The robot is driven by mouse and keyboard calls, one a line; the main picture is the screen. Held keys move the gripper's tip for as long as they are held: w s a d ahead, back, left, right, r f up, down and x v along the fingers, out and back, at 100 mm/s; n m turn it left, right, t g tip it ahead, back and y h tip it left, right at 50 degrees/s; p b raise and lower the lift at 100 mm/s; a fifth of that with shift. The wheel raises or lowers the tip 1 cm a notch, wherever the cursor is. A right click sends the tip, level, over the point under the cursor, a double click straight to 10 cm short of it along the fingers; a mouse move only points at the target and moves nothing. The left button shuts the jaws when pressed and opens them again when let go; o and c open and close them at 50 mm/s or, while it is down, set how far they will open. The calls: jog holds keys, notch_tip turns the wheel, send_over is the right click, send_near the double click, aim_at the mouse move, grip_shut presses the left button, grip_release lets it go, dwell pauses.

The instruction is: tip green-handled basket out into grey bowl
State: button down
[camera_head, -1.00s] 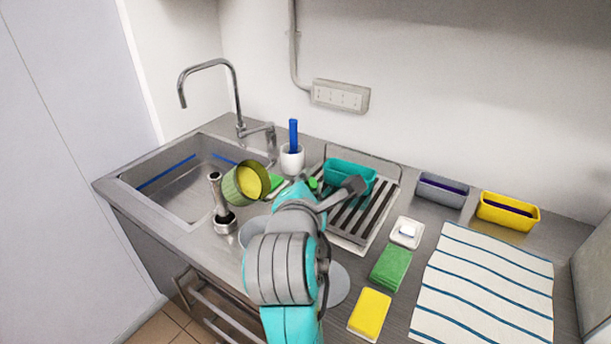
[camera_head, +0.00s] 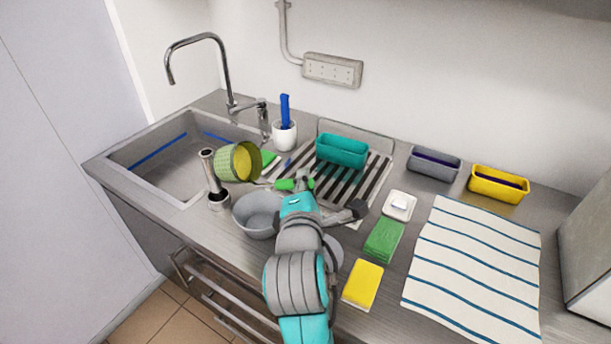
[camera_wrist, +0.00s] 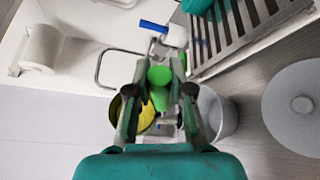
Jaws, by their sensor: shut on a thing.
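My gripper (camera_head: 304,183) is shut on the green handle (camera_head: 287,185) of the basket. The handle also shows between the fingers in the wrist view (camera_wrist: 159,78). The basket (camera_head: 225,162) is a green cup shape with a yellow inside. It is held in the air, tilted on its side, with its mouth facing right. The grey bowl (camera_head: 258,228) stands upright on the counter, below and to the right of the basket in the head view. In the wrist view the bowl (camera_wrist: 222,118) is right of the basket (camera_wrist: 147,115). I cannot tell what the basket contains.
A metal cylinder (camera_head: 213,175) stands beside the sink (camera_head: 165,165), left of the bowl. A white cup (camera_head: 284,135) with a blue-handled tool and a rack (camera_head: 350,190) with a teal bin (camera_head: 342,150) are behind. Sponges and a striped cloth (camera_head: 475,260) lie right.

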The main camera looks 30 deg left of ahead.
jog(key=shift+a+f+m+t+y, duration=0.4)
jog(key=shift+f+m, duration=0.75)
jog(key=shift+f, duration=0.9)
jog(key=shift+a+f+m+t+y, duration=0.15)
jog(key=shift+f+m+t, duration=0.3)
jog(key=shift+f+m, duration=1.15)
jog(key=shift+a+f+m+t+y, duration=0.15)
jog(key=shift+a+f+m+t, duration=0.45)
jog(key=shift+f, duration=1.85)
jog(key=shift+d+m, duration=0.25)
